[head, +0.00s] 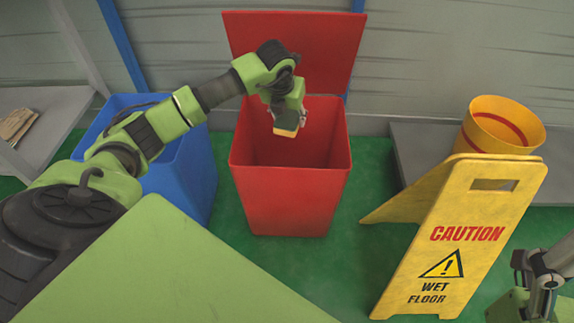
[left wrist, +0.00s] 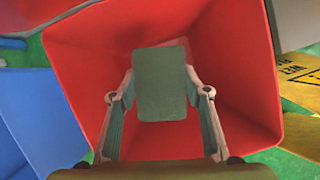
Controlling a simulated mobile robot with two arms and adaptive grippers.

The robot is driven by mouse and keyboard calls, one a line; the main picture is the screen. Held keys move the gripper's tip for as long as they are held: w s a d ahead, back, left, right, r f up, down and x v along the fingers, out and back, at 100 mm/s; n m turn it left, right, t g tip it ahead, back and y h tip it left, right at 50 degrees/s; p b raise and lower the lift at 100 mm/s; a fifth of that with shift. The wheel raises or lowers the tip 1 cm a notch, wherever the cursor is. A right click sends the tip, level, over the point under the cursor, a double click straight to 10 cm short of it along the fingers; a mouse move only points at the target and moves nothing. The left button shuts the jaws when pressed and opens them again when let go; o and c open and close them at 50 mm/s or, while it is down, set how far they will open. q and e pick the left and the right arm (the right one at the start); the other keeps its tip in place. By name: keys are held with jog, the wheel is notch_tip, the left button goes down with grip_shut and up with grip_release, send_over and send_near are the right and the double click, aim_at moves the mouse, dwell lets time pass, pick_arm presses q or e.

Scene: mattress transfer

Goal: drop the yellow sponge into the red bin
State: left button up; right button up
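The yellow sponge (head: 287,124) has a dark green scouring side and a yellow underside. My left gripper (head: 288,115) is shut on it and holds it above the opening of the red bin (head: 291,200). In the left wrist view, the green side of the sponge (left wrist: 160,84) shows between the two fingers, with the red bin's inner walls (left wrist: 85,60) around and below it. The red bin's lid stands open at the back. My right gripper (head: 540,275) is at the lower right edge, partly cut off; its opening cannot be made out.
A blue bin (head: 185,175) stands left of the red bin, partly behind my left arm. A yellow wet-floor sign (head: 465,220) stands to the right, with a yellow bucket (head: 500,125) behind it. A grey shelf (head: 45,125) is at the far left. Green floor shows between them.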

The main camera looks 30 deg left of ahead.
pick_arm(q)
jog(key=o, duration=0.4)
jog(key=v, duration=1.2)
